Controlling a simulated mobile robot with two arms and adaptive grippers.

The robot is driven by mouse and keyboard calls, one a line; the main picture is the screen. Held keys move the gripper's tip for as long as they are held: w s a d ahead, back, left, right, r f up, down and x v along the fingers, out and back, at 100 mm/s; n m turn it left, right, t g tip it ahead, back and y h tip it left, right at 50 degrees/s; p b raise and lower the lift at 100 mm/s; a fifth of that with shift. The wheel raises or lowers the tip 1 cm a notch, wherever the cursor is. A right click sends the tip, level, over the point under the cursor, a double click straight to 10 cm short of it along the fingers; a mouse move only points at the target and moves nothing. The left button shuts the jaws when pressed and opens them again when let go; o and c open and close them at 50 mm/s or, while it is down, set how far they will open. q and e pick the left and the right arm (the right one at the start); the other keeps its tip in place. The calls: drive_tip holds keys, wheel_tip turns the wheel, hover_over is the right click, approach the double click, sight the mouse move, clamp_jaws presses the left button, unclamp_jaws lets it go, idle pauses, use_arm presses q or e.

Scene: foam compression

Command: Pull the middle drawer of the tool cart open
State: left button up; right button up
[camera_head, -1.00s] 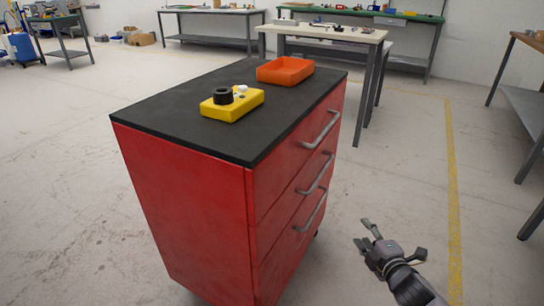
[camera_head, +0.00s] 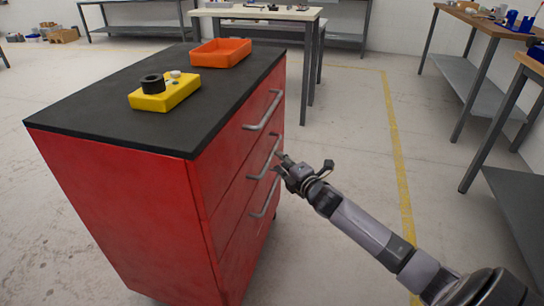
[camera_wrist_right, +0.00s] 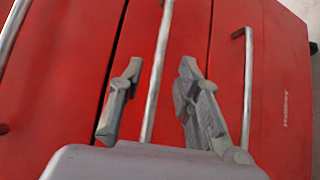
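The red tool cart (camera_head: 130,215) has three drawers with grey bar handles, and all look closed. The middle drawer's handle (camera_head: 264,158) is in front of my right gripper (camera_head: 280,163), which reaches in from the right. In the right wrist view, the middle handle (camera_wrist_right: 160,45) runs between the two spread fingers of my right gripper (camera_wrist_right: 160,80), with space on both sides. The fingers are open and do not appear to grip the bar. Exact depth is hard to tell. My left gripper is not in view.
The lower handle (camera_head: 265,197) is close below my gripper. Floor right of the cart is clear up to the workbench (camera_head: 475,85).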

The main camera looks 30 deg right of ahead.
sight(272, 152)
drive_tip(key=w, duration=0.4)
drive_tip(key=w+f+b, duration=0.1)
drive_tip(key=w, duration=0.1)
drive_tip(key=shift+w+d, duration=0.3)
drive_tip(key=shift+w, duration=0.05)
drive_tip(key=shift+c, duration=0.3)
clamp_jaws()
idle(0.4)
